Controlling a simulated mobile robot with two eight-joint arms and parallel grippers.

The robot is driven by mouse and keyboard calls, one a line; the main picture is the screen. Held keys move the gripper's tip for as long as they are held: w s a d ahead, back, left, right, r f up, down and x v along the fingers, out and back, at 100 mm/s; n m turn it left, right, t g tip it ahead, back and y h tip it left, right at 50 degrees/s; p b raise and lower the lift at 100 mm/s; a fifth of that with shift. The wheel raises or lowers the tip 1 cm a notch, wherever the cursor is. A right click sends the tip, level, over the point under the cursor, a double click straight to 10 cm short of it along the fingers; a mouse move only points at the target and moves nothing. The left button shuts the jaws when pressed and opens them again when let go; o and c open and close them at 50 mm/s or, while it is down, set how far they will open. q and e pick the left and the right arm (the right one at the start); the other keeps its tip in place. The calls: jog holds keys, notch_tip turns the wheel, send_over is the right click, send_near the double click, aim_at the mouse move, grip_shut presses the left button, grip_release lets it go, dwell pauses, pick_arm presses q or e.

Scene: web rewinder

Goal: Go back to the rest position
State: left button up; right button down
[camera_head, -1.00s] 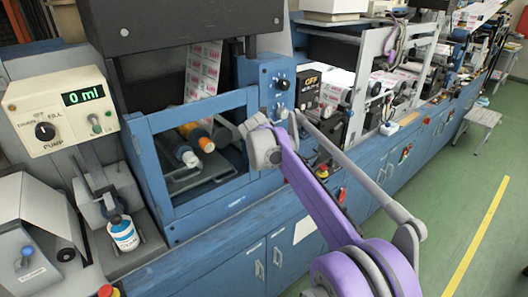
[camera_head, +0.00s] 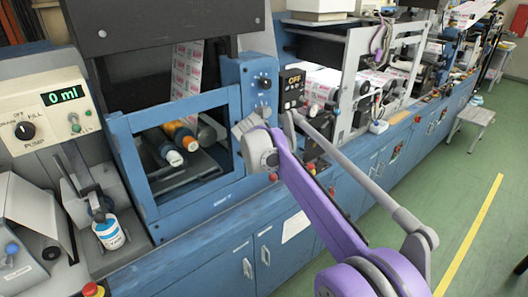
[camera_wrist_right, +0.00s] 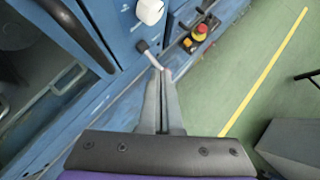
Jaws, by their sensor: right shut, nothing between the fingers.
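My right arm, purple and grey, reaches up from the bottom right of the head view. My right gripper (camera_head: 246,127) is at its far end, in front of the blue panel at the right of the window frame. In the right wrist view the two grey fingers (camera_wrist_right: 164,80) lie together, shut with nothing between them. Their tips point at the machine's blue front, close in the picture to a short pale lever (camera_wrist_right: 152,57); I cannot tell whether they touch. My left gripper is not in view.
The blue machine (camera_head: 215,250) runs along the left and back. A pump box (camera_head: 42,110) reads 0 ml, with a white bottle (camera_head: 109,232) below. A red stop button (camera_wrist_right: 202,29) is near the fingers. Green floor (camera_head: 400,215) with a yellow line lies open at right; a stool (camera_head: 476,116) stands beyond.

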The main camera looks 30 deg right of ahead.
jog(key=s+d+r, duration=0.2)
jog(key=s+r, duration=0.3)
jog(key=r, duration=0.1)
jog(key=s+a+f+m+y, duration=0.2)
jog(key=s+a+f+m, duration=0.4)
jog(key=s+f+m, duration=0.2)
jog(key=s+a+f+m+g+y, duration=0.1)
jog(key=s+a+f+m, duration=0.5)
jog(key=s+f+m, duration=0.2)
jog(key=s+a+f+m+y, duration=0.2)
jog(key=s+a+f+m, duration=0.5)
jog(key=s+m, duration=0.5)
jog(key=s+f, duration=0.2)
jog(key=s, duration=0.1)
jog(key=shift+y, duration=0.3)
jog(key=shift+a, duration=0.1)
